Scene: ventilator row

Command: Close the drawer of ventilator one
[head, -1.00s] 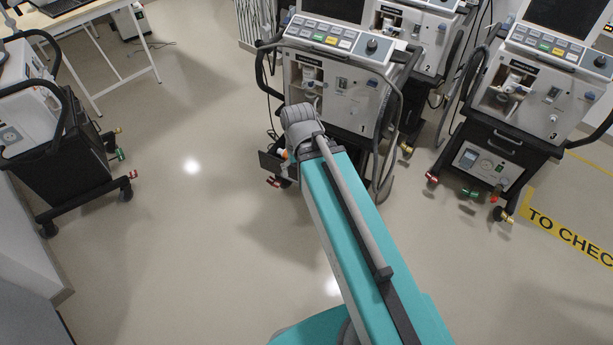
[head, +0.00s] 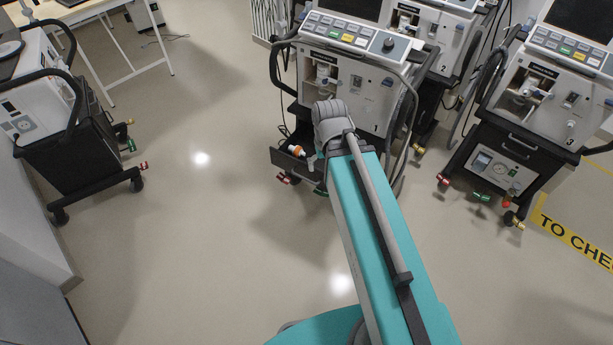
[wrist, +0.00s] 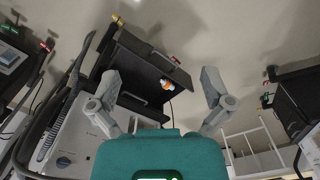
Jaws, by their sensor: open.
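Ventilator one (head: 345,92), a white unit marked 1 on a black cart, stands at the upper middle of the head view. Its dark drawer (head: 286,160) is pulled out at the lower left of the cart, partly hidden by my arm. A small orange and white item (head: 297,150) shows in it. In the wrist view the drawer (wrist: 150,66) lies between and beyond my fingers, with the orange and white item (wrist: 168,85) at its edge. My gripper (wrist: 160,74) is open and empty. In the head view my wrist hides it. I cannot tell whether it touches the drawer.
Ventilator two (head: 432,40) stands close behind on the right, and ventilator three (head: 545,95) farther right. Another cart (head: 75,125) stands at the left, by a white-legged table (head: 95,20). A yellow floor strip (head: 575,240) is at right. The floor left of the drawer is clear.

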